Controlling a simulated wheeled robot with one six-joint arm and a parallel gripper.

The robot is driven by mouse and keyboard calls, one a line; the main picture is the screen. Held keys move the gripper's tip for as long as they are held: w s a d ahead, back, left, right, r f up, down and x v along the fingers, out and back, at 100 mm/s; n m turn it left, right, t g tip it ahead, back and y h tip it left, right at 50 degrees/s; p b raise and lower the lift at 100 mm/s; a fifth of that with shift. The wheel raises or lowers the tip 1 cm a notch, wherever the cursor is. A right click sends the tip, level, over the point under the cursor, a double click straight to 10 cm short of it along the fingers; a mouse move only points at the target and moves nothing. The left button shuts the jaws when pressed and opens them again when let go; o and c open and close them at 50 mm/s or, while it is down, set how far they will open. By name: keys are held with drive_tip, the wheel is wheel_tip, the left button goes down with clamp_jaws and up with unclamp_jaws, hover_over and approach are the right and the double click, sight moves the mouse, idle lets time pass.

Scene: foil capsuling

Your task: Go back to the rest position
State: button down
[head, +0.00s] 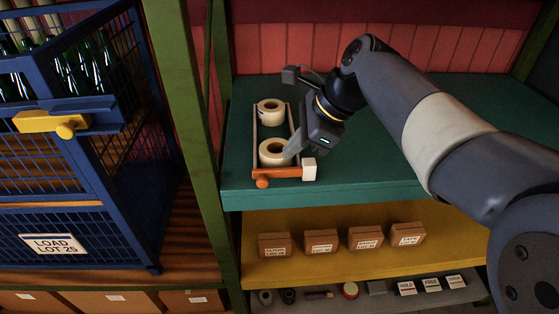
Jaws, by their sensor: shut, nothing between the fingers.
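My gripper (291,153) is shut and empty, its fingertips pointing down at the left part of the teal shelf (400,183). The fingertips overlap the near cream roll (272,148) in the head view; I cannot tell whether they touch it. My arm reaches in from the right side.
A green post (187,120) stands left of the shelf. Beyond it is a blue cage (70,225) with bottles and a yellow latch (50,122). A yellow shelf (330,263) below holds several brown boxes (321,241). The teal shelf's right part looks clear behind my arm.

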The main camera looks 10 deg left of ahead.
sight(264, 181)
drive_tip(key=shift+v, duration=2.15)
drive_tip(key=shift+a, duration=0.2)
drive_tip(key=x, duration=0.4)
drive_tip(key=b+x, duration=0.1)
drive_tip(key=x, duration=0.3)
drive_tip(key=d+x, duration=0.1)
drive_tip(key=x, duration=0.3)
drive_tip(key=shift+a+f+b, duration=0.15)
drive_tip(key=shift+f+b, duration=0.25)
drive_tip(key=shift+f, duration=0.1)
drive_tip(key=shift+w+a+f+b, duration=0.1)
drive_tip(key=shift+a+f+b, duration=0.3)
drive_tip(key=shift+f+b, duration=0.3)
drive_tip(key=shift+r, duration=0.25)
